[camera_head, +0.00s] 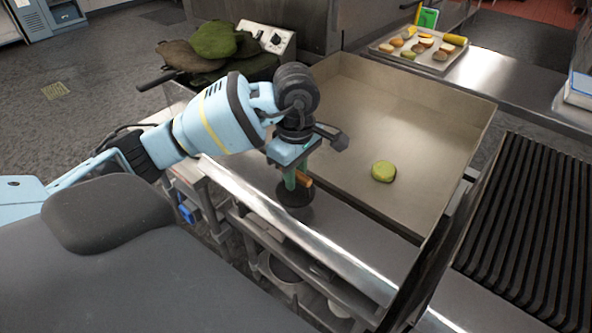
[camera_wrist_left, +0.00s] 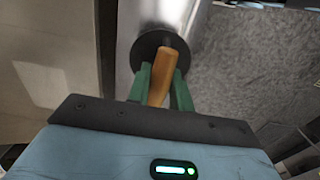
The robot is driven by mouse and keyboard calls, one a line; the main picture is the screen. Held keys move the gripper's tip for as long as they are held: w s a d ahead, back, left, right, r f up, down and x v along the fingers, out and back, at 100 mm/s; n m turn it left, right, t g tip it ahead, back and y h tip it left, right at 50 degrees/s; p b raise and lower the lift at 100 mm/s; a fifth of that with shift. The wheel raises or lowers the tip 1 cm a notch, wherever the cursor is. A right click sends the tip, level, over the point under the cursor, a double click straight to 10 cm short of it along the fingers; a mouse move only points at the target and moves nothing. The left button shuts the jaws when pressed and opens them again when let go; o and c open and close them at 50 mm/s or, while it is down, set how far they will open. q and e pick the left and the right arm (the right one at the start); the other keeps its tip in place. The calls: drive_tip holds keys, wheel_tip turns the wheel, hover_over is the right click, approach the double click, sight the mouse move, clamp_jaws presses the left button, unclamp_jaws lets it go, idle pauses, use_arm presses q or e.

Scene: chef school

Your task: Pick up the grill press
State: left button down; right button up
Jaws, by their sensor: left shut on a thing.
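The grill press (camera_head: 295,193) is a round black plate with a wooden handle. It is at the metal front ledge of the griddle, and I cannot tell whether it touches the ledge. My left gripper (camera_head: 297,180) points down over it, its green fingers shut on the handle. In the left wrist view the wooden handle (camera_wrist_left: 162,75) lies between the two green fingers (camera_wrist_left: 160,88), with the black plate (camera_wrist_left: 148,43) beyond. My right gripper is not in view.
The griddle pan (camera_head: 400,110) has raised walls and a green round item (camera_head: 383,171) inside. A ribbed black grill (camera_head: 535,230) stands at the right. A tray of food (camera_head: 418,48) is at the back. Green and brown oven mitts (camera_head: 215,45) lie behind my left arm. Shelves with pots (camera_head: 285,268) are below the ledge.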

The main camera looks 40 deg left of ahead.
use_arm(q)
drive_tip(key=s+d+r, duration=0.1)
drive_tip(key=s+d, duration=0.7)
drive_tip(key=s, duration=0.3)
drive_tip(key=shift+r, duration=0.25)
drive_tip(key=shift+w+a+f+m, duration=0.2)
drive_tip(key=shift+w+f+m, duration=0.3)
drive_tip(key=shift+m, duration=2.4)
drive_tip(key=shift+w+a+f+m, duration=0.15)
drive_tip(key=shift+w+f+m, duration=0.35)
drive_tip(key=shift+m, duration=2.4)
drive_tip(key=shift+w+a+f+m, duration=0.25)
drive_tip(key=shift+f+m, duration=0.4)
drive_tip(key=shift+m, duration=2.25)
